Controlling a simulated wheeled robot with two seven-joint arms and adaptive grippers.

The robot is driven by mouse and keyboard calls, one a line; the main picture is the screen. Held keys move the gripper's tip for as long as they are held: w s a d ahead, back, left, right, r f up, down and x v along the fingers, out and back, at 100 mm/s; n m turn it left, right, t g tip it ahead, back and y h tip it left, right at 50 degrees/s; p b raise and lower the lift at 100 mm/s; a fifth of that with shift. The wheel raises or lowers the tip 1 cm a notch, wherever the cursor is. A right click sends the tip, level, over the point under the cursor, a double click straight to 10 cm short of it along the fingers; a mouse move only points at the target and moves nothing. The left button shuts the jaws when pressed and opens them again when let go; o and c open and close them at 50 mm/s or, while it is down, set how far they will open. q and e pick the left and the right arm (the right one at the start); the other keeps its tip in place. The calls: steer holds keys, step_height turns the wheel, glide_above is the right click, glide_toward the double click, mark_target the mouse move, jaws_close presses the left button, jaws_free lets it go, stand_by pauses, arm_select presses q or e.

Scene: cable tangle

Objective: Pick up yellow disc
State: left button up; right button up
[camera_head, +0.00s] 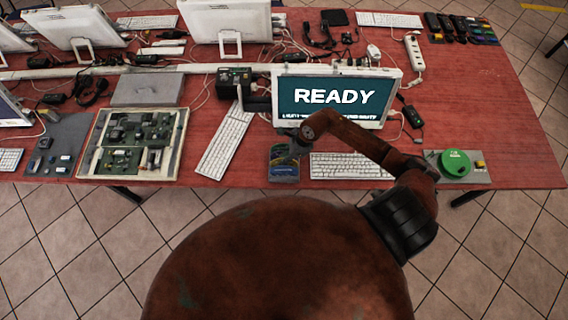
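No yellow disc can be made out clearly in the head view. My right gripper (286,156) reaches in from the right and hangs over a small dark holder (284,178) with bluish contents at the table's front edge. The gripper is small and dark here, so I cannot tell whether its fingers are open or shut, or whether they touch anything. It hides part of the holder. A round green disc-shaped thing (455,163) lies on a grey plate at the right, with a small yellow piece (480,164) beside it. My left gripper is not in view.
A monitor reading READY (335,97) stands behind my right arm. A white keyboard (348,167) lies right of the holder, another keyboard (225,141) lies tilted to its left. A framed circuit board (132,144) is farther left. The red table (500,110) is clear at right.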

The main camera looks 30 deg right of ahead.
jaws_close()
stand_by(0.3)
step_height(320, 180, up, 10)
steer(key=shift+r+b, duration=0.1)
steer(key=shift+b, duration=0.55)
steer(key=shift+r, duration=0.1)
